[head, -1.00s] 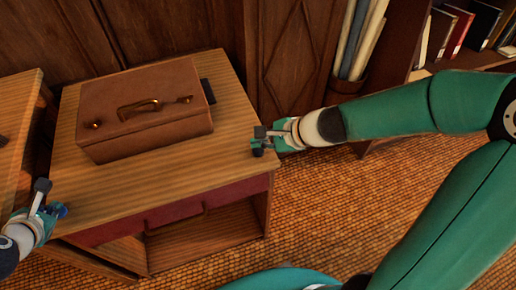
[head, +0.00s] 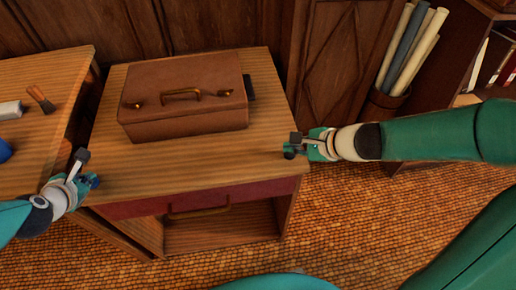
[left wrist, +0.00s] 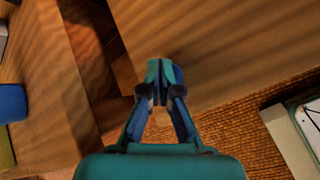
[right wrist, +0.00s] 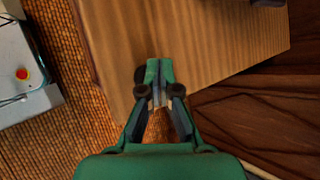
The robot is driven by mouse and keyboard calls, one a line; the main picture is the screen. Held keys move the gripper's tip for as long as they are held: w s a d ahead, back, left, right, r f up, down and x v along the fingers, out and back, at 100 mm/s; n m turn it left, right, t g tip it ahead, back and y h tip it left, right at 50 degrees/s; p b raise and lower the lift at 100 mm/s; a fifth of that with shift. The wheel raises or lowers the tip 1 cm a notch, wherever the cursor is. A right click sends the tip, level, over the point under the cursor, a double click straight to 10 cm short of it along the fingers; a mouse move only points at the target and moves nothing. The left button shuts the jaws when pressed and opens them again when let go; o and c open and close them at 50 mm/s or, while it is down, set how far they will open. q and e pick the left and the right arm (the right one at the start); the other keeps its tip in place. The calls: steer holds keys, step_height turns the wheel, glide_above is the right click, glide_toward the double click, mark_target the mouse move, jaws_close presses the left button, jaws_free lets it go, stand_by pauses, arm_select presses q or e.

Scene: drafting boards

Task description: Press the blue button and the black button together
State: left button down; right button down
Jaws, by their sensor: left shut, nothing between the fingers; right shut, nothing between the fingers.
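No thing that I can clearly tell is the blue button or the black button shows. A blue object (head: 4,150), cut off by the left edge of the head view, lies on the left table; a blue block shows in the left wrist view (left wrist: 11,103). A small dark object (head: 249,88) sticks out behind the brown case, its kind unclear. My left gripper (head: 92,180) is shut and empty by the left front corner of the middle table. My right gripper (head: 290,153) is shut and empty by that table's right front corner.
The brown case (head: 185,121) with a brass handle lies on the middle table (head: 190,165), which has a red drawer (head: 150,208). The table's front strip is clear. A brush (head: 40,98) and a pale roll (head: 10,110) lie on the left table. Rolled papers (head: 412,50) stand at right.

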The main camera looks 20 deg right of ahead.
arm_select(q)
steer(key=shift+f, duration=0.1)
arm_select(e)
steer(key=shift+f, duration=0.55)
stand_by(1.1)
steer(key=shift+r, duration=1.15)
steer(key=shift+r, duration=2.45)
arm_select(q)
steer(key=shift+r+p, duration=0.8)
steer(key=shift+r, duration=0.3)
arm_select(e)
steer(key=shift+r, duration=0.75)
